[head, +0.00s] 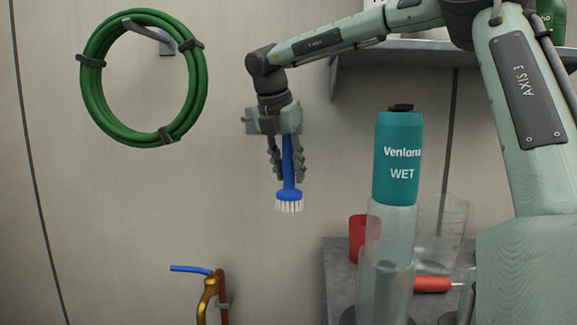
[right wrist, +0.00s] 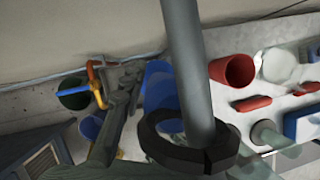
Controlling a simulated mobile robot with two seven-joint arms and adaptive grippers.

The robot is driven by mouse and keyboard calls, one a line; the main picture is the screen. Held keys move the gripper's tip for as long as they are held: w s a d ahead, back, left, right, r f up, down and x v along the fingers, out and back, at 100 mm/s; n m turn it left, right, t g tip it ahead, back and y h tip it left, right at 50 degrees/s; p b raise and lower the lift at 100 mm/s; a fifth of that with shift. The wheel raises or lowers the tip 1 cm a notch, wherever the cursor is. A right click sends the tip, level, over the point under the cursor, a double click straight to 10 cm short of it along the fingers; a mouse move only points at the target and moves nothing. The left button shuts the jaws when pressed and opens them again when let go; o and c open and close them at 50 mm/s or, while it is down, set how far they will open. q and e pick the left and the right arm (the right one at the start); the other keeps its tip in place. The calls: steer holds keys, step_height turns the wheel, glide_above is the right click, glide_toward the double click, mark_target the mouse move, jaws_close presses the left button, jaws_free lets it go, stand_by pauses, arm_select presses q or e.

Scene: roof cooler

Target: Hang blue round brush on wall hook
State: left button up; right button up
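The blue round brush (head: 289,194) hangs bristles down in front of the wall, its white bristles pointing at the floor. My right gripper (head: 288,177) is shut on its blue handle, with one dark finger on each side, and holds it in the air. The handle's upper end is hidden in the gripper. A grey wall hook (head: 148,34) at the upper left carries a coil of green hose (head: 90,103). The brush is right of the hose and below it. No empty hook is clear to me. In the right wrist view I cannot clearly tell the brush from other blue things.
A grey shelf (head: 338,268) at the lower right holds a red cup (head: 357,240), clear containers and a red-handled tool (head: 432,284). A teal bottle (head: 398,158) stands in front. A brass tap (head: 207,296) with a blue lever is below left. The wall around the brush is clear.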

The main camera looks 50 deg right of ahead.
mark_target(286, 143)
steer(key=shift+o, duration=1.1)
steer(key=shift+w+d, duration=0.1)
steer(key=shift+d, duration=0.5)
steer(key=shift+r, duration=0.15)
steer(key=shift+a+r, duration=0.25)
steer(key=shift+r, duration=0.35)
steer(key=v, duration=0.5)
steer(key=shift+a, duration=0.25)
steer(key=shift+s+a+r, duration=0.25)
steer(key=shift+a+r, duration=0.4)
steer(key=shift+r, duration=0.1)
steer(key=shift+f, duration=0.1)
